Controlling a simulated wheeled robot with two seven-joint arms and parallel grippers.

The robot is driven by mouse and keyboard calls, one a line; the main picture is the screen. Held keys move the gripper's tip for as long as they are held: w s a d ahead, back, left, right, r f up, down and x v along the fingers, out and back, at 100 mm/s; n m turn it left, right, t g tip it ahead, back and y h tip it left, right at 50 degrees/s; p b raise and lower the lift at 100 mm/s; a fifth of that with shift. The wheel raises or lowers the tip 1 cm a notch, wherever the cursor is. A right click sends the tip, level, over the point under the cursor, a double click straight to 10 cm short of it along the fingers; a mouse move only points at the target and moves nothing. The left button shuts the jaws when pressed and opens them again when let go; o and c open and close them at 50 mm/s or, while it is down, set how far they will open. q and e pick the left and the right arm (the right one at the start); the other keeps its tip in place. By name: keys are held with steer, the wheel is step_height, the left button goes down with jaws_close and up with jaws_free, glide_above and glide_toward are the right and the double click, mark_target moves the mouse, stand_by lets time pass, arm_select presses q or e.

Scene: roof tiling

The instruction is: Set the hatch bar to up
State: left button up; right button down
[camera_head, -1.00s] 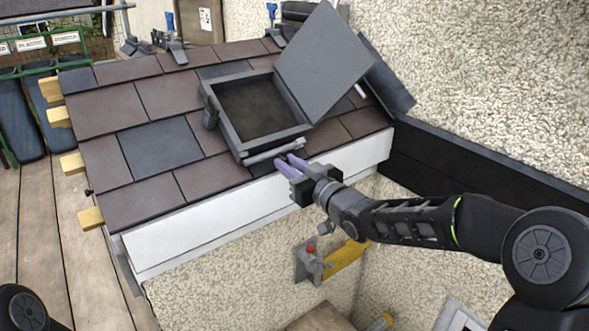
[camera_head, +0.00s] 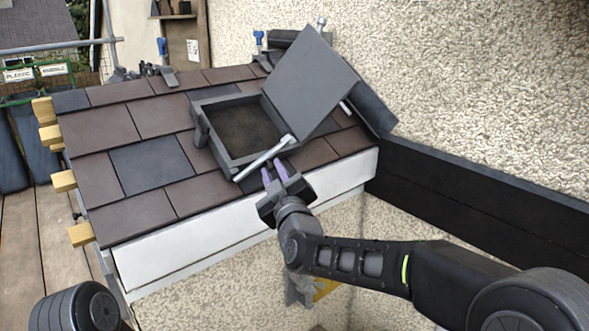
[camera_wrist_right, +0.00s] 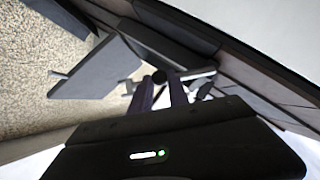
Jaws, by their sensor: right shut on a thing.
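The hatch bar (camera_head: 260,162) is a silver bar at the front edge of the roof hatch (camera_head: 228,166). It slants, its right end raised towards the lid and its left end low at the front corner. The grey hatch lid (camera_head: 312,80) stands open, tilted back. My right gripper (camera_head: 274,173) is at the bar from the front, its purple fingers shut on it; the exact contact is partly hidden. In the right wrist view the fingers (camera_wrist_right: 161,92) reach a dark round end and a pale bar (camera_wrist_right: 198,73). My left gripper is out of view.
Brown and dark tiles (camera_head: 105,128) cover the roof around the hatch. The white fascia (camera_head: 190,242) runs below the front edge. A pebbled wall (camera_head: 470,90) and a black band (camera_head: 470,205) bound the right side. Wooden battens (camera_head: 62,181) jut out at left.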

steer(key=shift+s+a+r+t+h+p, duration=0.25)
steer(key=shift+s+t+h+p, duration=0.05)
steer(key=shift+s+t+h, duration=0.1)
steer(key=c, duration=1.3)
jaws_free()
steer(key=shift+n, duration=0.3)
steer(key=shift+o, duration=0.2)
steer(key=v, duration=0.7)
steer(key=shift+s+p, duration=0.35)
steer(key=shift+s, duration=0.05)
steer(key=shift+f, duration=0.1)
